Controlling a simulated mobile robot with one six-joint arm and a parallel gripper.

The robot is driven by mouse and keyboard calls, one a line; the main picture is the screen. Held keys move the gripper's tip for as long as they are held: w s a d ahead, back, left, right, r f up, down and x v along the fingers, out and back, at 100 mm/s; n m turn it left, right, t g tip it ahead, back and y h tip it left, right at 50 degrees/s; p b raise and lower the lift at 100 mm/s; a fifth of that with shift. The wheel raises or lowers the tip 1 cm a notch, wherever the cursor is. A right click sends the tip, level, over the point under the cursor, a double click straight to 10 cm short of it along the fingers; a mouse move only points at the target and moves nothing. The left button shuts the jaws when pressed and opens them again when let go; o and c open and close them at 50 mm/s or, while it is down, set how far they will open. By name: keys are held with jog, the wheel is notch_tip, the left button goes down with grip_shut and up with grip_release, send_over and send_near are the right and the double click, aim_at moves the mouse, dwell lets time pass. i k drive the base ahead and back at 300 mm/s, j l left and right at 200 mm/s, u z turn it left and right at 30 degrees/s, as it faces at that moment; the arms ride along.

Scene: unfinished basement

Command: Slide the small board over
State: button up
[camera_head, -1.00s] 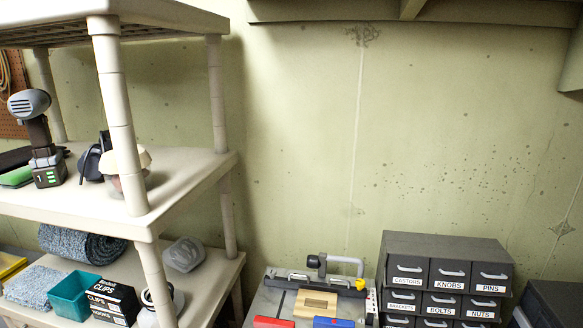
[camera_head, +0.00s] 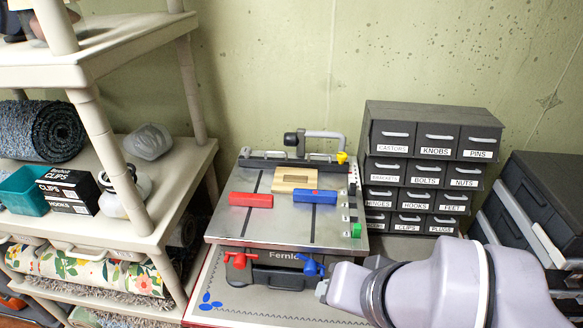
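A small light-wood board (camera_head: 284,186) with a rectangular cutout lies on the grey metal top of a bench tool (camera_head: 225,226) labelled "Fernlo…", near the back centre of the top. A red block (camera_head: 251,200) lies to its front left. A blue block (camera_head: 315,197) lies at its front right and seems to touch or overlap its edge. My arm, pale grey-violet, reaches in from the lower right, in front of the tool.
A grey clamp-like arm (camera_head: 322,134) stands behind the board. A yellow knob (camera_head: 341,157) and a green piece (camera_head: 356,231) sit along the top's right side. A labelled drawer cabinet (camera_head: 432,110) stands to the right, cream shelving (camera_head: 140,173) to the left. The metal top's front is clear.

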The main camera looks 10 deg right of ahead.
aim_at(285, 180)
jog(key=i+j, duration=0.25)
jog(key=j, duration=0.15)
jog(key=i+j, duration=0.2)
jog(key=j, duration=0.2)
jog(key=i+j, duration=0.25)
jog(key=j, duration=0.2)
